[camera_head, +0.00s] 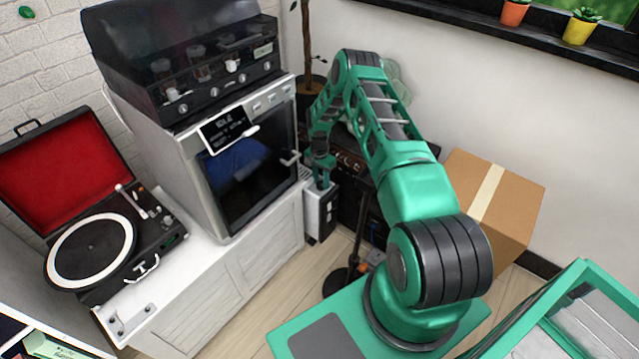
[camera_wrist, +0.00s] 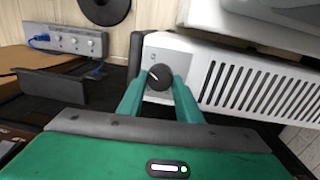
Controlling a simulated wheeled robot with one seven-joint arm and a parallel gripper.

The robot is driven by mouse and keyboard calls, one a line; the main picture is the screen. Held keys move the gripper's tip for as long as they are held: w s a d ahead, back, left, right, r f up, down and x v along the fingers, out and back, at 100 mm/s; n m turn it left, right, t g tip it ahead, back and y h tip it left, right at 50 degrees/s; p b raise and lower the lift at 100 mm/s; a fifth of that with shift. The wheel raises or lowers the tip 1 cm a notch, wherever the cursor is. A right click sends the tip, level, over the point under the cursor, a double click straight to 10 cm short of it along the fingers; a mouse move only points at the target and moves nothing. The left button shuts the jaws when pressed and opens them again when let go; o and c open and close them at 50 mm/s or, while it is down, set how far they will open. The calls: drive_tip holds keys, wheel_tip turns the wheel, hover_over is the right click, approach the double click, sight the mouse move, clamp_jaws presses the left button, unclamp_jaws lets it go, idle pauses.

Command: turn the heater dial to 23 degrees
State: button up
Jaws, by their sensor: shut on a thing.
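The heater (camera_head: 322,208) is a small white unit with a dark front, standing on the floor beside the white cabinet. In the wrist view the heater (camera_wrist: 262,82) shows its white slotted grille and a grey end panel. The heater dial (camera_wrist: 159,77) is a round black knob with a white pointer line, pointing to the upper left. My gripper (camera_wrist: 160,82) has its two green fingers on either side of the dial, shut on it. In the head view my gripper (camera_head: 322,178) reaches down to the heater's top. The degree marks are too small to read.
A white cabinet (camera_head: 225,280) with an oven-like machine (camera_head: 245,175) and a record player (camera_head: 100,250) stands left of the heater. A cardboard box (camera_head: 505,200) stands at the right. In the wrist view a grey panel with knobs (camera_wrist: 68,40) and a blue cable lies at the upper left.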

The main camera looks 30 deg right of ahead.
sight(320, 182)
drive_tip(key=shift+s+f+m, duration=0.15)
drive_tip(key=shift+s+m, duration=0.1)
drive_tip(key=shift+m, duration=0.25)
drive_tip(key=o, duration=1)
drive_tip(key=shift+o, duration=0.2)
drive_tip(key=shift+w, duration=0.1)
drive_tip(key=shift+w+r, duration=0.15)
drive_tip(key=shift+r, duration=0.45)
wheel_tip(320, 182, up, 10)
drive_tip(key=shift+w+f, duration=0.2)
drive_tip(key=shift+w, duration=0.05)
drive_tip(key=shift+a, duration=0.1)
